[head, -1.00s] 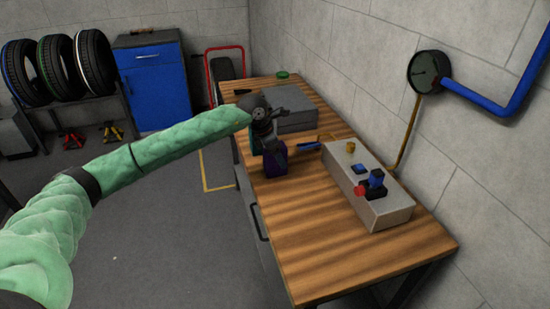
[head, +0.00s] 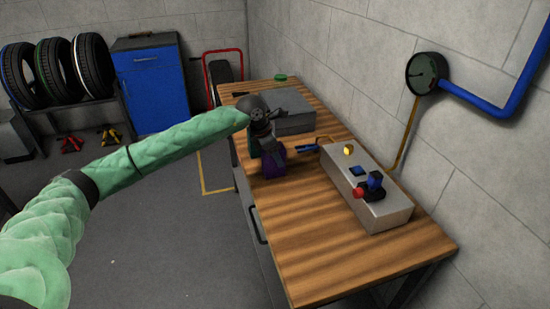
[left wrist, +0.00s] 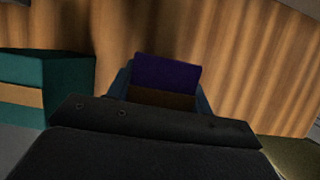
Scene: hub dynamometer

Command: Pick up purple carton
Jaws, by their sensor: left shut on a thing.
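The purple carton (head: 271,167) is at the left edge of the wooden workbench, mostly hidden behind my left gripper (head: 270,152) in the head view. In the left wrist view, the purple carton (left wrist: 167,72) shows between the two bluish fingers, with a brown band below the purple. My left gripper is shut on the carton. I cannot tell whether the carton touches the bench. My right gripper is not in view.
A teal box with a tan band (left wrist: 45,88) stands close beside the gripper. A grey case (head: 295,108) lies behind. A grey control box (head: 372,200) with a red knob and blue parts stands to the right. The bench's front (head: 325,260) is clear.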

